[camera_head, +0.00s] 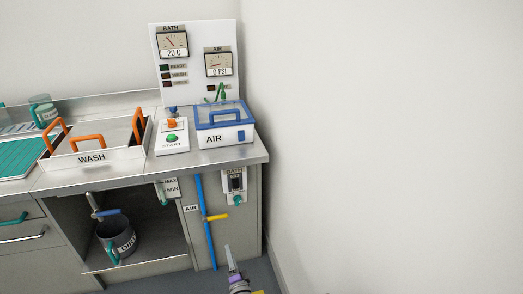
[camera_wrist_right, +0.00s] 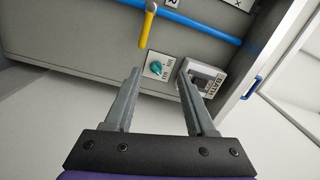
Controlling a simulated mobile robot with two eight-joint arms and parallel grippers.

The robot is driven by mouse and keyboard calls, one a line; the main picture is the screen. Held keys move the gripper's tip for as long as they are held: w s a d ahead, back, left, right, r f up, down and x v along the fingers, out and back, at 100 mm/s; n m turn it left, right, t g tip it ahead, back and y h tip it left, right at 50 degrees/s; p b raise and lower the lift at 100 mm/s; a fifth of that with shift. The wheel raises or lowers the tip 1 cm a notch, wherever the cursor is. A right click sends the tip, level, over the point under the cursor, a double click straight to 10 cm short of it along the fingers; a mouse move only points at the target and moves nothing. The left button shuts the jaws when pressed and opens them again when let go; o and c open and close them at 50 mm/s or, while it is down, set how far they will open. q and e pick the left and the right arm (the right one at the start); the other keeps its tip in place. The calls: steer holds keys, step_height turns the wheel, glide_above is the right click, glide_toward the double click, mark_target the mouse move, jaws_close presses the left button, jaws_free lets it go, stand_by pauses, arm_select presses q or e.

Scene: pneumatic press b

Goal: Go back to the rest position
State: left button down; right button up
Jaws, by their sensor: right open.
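My right gripper (camera_wrist_right: 163,105) is open and empty in the right wrist view, its two grey fingers apart with nothing between them. In the head view the right gripper (camera_head: 232,268) shows low in the middle, in front of the cabinet and below the yellow valve handle (camera_head: 217,217) on the blue air pipe (camera_head: 205,220). In the right wrist view the yellow handle (camera_wrist_right: 147,26) lies beyond the fingertips, apart from them. My left gripper is not in view.
The bench holds a WASH tray (camera_head: 97,156) with orange handles, a START box (camera_head: 172,147) and a blue-lidded AIR box (camera_head: 224,137). A gauge panel (camera_head: 193,62) stands behind. A BATH switch (camera_head: 236,181) is on the cabinet side. A dark bucket (camera_head: 116,235) stands on the lower shelf.

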steer(key=d+r+n+g+h, duration=0.1)
steer(key=d+r+n+g, duration=0.25)
steer(key=d+r, duration=0.5)
steer(key=s+d+r+n+g+h, duration=0.1)
steer(key=s+d+r+n+g, duration=0.25)
steer(key=s+d+r, duration=0.45)
steer(key=s+d+f+n+g+h, duration=0.15)
steer(key=s+d, duration=0.25)
steer(key=s, duration=0.7)
steer(key=s+d+n+g+h, duration=0.1)
steer(key=s+d+n+g, duration=0.2)
steer(key=s, duration=0.8)
steer(key=s+d+f+n+g+h, duration=0.1)
steer(key=s+d+g, duration=0.1)
steer(key=s+d, duration=0.65)
arm_select(q)
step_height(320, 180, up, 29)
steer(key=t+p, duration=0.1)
steer(key=p, duration=2.5)
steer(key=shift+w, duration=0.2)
arm_select(e)
steer(key=a+r+t, duration=0.1)
steer(key=a+r, duration=0.2)
steer(key=r, duration=2.6)
steer(key=shift+s+r, duration=0.35)
steer(key=shift+s, duration=0.05)
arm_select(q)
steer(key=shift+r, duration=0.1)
arm_select(e)
steer(key=shift+m+t, duration=0.25)
